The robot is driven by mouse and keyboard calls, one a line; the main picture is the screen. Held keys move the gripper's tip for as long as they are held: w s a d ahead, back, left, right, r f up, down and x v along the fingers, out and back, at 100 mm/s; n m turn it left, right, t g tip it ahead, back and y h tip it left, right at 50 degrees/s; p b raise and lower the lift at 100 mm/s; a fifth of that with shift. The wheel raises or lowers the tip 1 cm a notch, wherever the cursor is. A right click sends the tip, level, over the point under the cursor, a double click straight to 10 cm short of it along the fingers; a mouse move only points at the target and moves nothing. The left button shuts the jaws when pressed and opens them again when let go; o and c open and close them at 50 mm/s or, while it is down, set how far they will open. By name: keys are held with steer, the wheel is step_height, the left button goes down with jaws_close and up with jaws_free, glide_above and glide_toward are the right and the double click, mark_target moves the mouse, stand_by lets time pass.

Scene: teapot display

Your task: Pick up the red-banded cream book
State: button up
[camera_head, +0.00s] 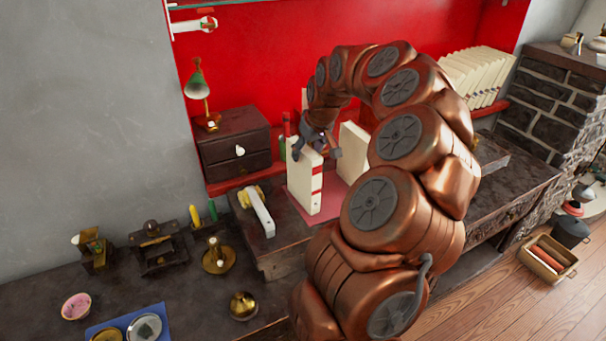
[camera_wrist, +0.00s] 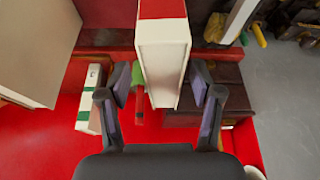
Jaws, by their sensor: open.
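The red-banded cream book (camera_head: 303,185) stands upright on a pink-red mat (camera_head: 328,199) on the desk. My gripper (camera_head: 316,150) is at the top of this book, its fingers open. In the wrist view the book (camera_wrist: 163,48) reaches down between the two open fingers of my gripper (camera_wrist: 153,84), one on each side. A gap shows on the right; I cannot tell whether either finger touches it. My arm hides part of the desk to the right.
A second cream book (camera_head: 353,151) stands to the right. A dark drawer box (camera_head: 235,145) with a green lamp (camera_head: 197,88) is behind left. A white-and-yellow object (camera_head: 259,209) lies at front left. Cream books (camera_head: 476,76) lean in a row at back right.

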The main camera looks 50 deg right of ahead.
mark_target(303, 175)
steer(key=shift+w+p+x, duration=0.15)
steer(key=shift+p+x, duration=0.5)
steer(key=shift+x, duration=0.5)
steer(key=shift+w+p+x, duration=0.2)
steer(key=shift+p+x, duration=0.45)
steer(key=shift+x, duration=0.5)
steer(key=shift+w+a+f, duration=0.1)
steer(key=shift+w+f, duration=0.05)
steer(key=shift+f, duration=0.05)
steer(key=shift+f+b, duration=0.25)
steer(key=shift+b, duration=0.3)
jaws_close()
